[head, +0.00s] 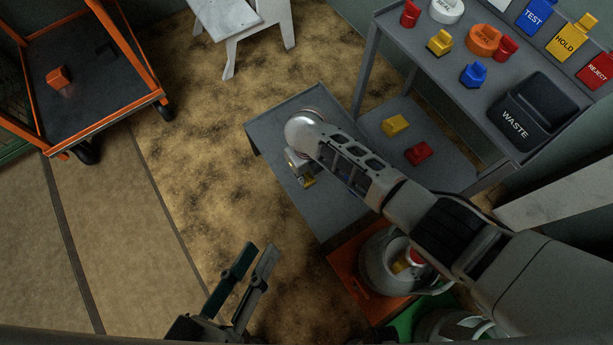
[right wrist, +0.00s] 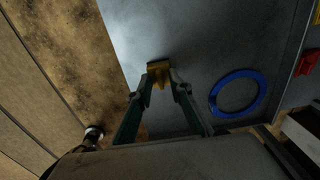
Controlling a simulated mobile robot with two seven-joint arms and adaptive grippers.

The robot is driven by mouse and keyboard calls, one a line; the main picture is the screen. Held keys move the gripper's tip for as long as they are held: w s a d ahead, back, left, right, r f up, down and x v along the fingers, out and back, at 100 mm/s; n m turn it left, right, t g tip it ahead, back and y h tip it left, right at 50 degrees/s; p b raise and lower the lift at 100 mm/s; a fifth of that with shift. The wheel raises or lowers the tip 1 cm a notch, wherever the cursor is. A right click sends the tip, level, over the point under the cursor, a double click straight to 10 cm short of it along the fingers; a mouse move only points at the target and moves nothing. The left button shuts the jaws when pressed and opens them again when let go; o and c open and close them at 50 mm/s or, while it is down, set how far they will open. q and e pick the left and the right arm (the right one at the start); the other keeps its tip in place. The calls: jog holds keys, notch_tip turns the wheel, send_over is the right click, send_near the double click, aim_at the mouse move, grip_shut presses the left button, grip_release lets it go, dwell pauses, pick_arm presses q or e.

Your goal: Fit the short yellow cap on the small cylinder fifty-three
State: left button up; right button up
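A yellow cap (right wrist: 158,70) is below my right gripper on the low grey table (head: 340,215); part of it shows in the head view (head: 308,183). My right gripper (right wrist: 164,82) has its fingertips on either side of the cap, with a visible gap between them. A grey cylinder (head: 372,272) with a collar stands on an orange base, and yellow and red show inside its collar. A second grey cylinder (head: 436,327) is on green at the bottom edge. No number is readable on either. My left gripper (head: 262,249) is open and empty over the floor.
A blue ring (right wrist: 212,99) lies on the grey table. A shelf unit (head: 400,50) at the right holds coloured caps, seal rings, labelled tags and a black waste bin (head: 541,105). Lower shelf: yellow (head: 396,125) and red (head: 418,153) caps. An orange cart (head: 100,115) stands left.

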aim_at(307, 176)
grip_shut()
pick_arm(q)
jog(key=shift+r, duration=0.1)
pick_arm(e)
jog(key=shift+r, duration=0.1)
